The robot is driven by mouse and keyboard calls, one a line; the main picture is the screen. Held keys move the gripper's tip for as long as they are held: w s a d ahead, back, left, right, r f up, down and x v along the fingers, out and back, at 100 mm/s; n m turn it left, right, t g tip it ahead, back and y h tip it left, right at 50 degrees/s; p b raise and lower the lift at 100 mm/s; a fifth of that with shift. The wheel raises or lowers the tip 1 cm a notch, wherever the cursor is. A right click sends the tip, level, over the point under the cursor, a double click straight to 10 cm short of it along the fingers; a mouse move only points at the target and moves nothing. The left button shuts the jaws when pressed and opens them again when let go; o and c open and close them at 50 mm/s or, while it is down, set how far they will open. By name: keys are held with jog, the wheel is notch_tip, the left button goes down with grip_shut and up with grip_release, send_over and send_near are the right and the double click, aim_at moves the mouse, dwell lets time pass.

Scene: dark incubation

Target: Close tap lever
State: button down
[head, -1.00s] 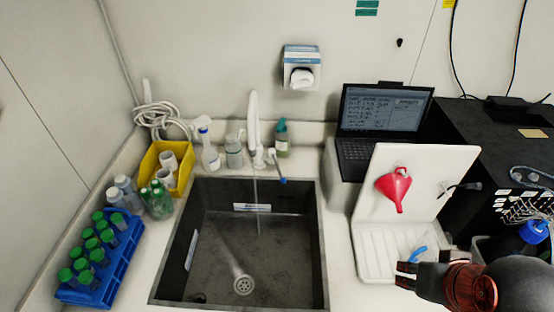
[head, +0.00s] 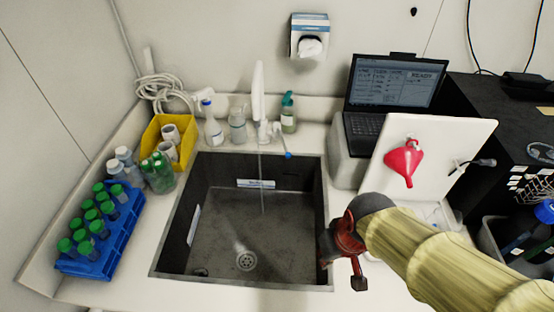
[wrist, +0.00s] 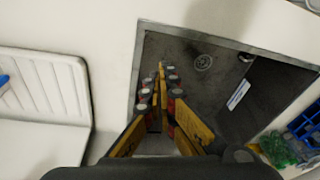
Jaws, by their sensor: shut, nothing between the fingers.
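The white tap (head: 258,95) stands behind the sink, with its tall spout upright. Its side lever ends in a blue tip (head: 288,155) on the right of the tap base. A thin stream of water (head: 262,190) falls from the tap into the dark sink (head: 240,277). My gripper (head: 345,260) is at the sink's right edge, toward the front and well apart from the lever. In the wrist view my gripper (wrist: 162,72) is shut and empty, its fingers together over the sink's rim. The tap and lever do not show in the wrist view.
A spray bottle (head: 212,128), a clear bottle (head: 237,127) and a green bottle (head: 289,113) flank the tap. A yellow bin (head: 155,130) and blue tube rack (head: 118,235) stand left. A laptop (head: 398,85) and a board with a red funnel (head: 404,160) stand right.

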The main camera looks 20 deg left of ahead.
jog(key=w+a+f+n+t+y+b, duration=0.2)
jog(key=w+a+f+n, duration=0.3)
jog(key=a+f, duration=0.6)
jog(key=w+a+f+n+t+y+b, duration=0.1)
jog(key=w+a+f+n+t, duration=0.3)
jog(key=a+f, duration=0.65)
jog(key=w+r+n+t, duration=0.7)
jog(key=w+r+t, duration=0.3)
jog(key=w+r, duration=0.5)
jog(key=w+r+b, duration=0.1)
jog(key=w+b, duration=0.3)
jog(key=w, duration=0.6)
jog(key=shift+w+r+n, duration=0.2)
jog(key=shift+r+n, duration=0.1)
jog(key=shift+r, duration=0.05)
